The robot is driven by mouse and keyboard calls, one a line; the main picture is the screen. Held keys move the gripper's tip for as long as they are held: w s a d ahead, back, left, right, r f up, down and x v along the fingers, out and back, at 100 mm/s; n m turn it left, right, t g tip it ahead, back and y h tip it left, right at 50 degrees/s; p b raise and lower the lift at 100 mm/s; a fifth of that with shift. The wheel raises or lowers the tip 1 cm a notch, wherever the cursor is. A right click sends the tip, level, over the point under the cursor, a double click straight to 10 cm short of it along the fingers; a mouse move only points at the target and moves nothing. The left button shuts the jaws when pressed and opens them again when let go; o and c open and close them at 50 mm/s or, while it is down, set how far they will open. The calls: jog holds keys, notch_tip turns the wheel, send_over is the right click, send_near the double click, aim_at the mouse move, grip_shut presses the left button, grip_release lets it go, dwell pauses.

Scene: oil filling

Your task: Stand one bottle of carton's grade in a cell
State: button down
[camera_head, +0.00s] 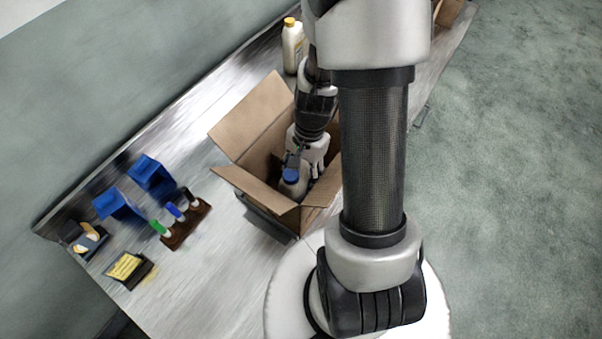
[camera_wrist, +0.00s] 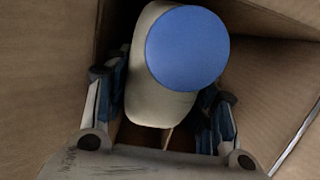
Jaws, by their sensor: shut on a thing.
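An open cardboard carton (camera_head: 252,135) stands on the bench with its flaps spread. My gripper (camera_head: 297,172) reaches down inside it. It is shut on a pale bottle with a blue cap (camera_head: 291,176). In the wrist view the blue-capped bottle (camera_wrist: 160,90) sits between the two fingers of my gripper (camera_wrist: 162,112), with cardboard walls around it. The bottle's lower part is hidden, so I cannot tell whether it touches the carton floor. Any grade marking and the cells are not readable from here.
A white bottle with a yellow cap (camera_head: 292,45) stands behind the carton. To the left are blue bins (camera_head: 118,205), a brown rack with coloured-topped items (camera_head: 186,226), a yellow-topped block (camera_head: 127,266) and a dark holder (camera_head: 84,238). Bare bench (camera_head: 215,275) lies in front of the rack.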

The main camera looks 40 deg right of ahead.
jog(key=shift+f+b, duration=1.95)
jog(key=shift+f, duration=0.45)
jog(key=c, duration=0.6)
grip_release()
jog(key=r, duration=0.4)
jog(key=d+r, duration=0.1)
jog(key=r, duration=0.3)
jog(key=d+r, duration=0.1)
jog(key=r, duration=0.2)
jog(key=shift+w+d+r, duration=0.1)
jog(key=shift+w+r, duration=0.3)
